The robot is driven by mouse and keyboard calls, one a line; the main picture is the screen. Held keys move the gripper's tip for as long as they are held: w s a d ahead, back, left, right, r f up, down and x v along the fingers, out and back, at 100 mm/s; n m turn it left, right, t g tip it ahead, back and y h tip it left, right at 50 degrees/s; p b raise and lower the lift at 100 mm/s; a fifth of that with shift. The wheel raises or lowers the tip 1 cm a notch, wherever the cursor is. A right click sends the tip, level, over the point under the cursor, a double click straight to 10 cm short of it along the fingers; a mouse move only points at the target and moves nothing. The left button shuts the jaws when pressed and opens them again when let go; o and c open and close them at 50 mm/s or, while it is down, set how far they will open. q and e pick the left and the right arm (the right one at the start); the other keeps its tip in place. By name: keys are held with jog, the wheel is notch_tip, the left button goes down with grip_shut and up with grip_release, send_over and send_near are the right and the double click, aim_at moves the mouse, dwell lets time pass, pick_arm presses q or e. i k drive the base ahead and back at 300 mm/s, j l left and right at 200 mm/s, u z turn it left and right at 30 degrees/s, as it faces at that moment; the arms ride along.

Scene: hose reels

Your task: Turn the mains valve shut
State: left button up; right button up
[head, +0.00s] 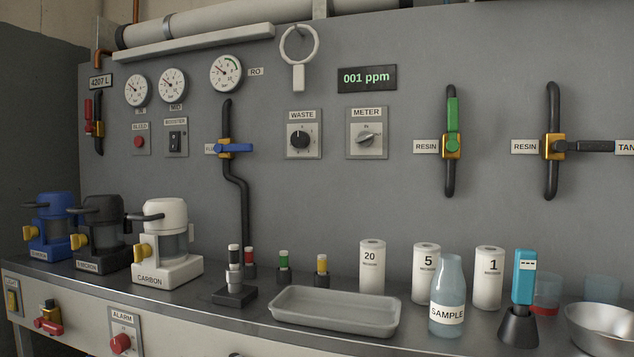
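No label reading mains is legible. A valve with a red handle (88,120) and brass body is on a black vertical pipe (98,146) at the far left wall; its handle stands upright, along the pipe. Another red lever (48,326) lies roughly level under a brass fitting (48,310) on the bench front, lower left. I cannot tell which one is the mains valve. Neither of my grippers is in view.
Blue, black and white filter housings (166,243) stand on the bench's left. A grey tray (335,312), sample bottle (447,290) and white cylinders stand further right. A blue lever (234,148) lies across its pipe; a green one (452,115) stands upright.

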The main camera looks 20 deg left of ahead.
aim_at(88, 128)
jog(key=u, duration=1.75)
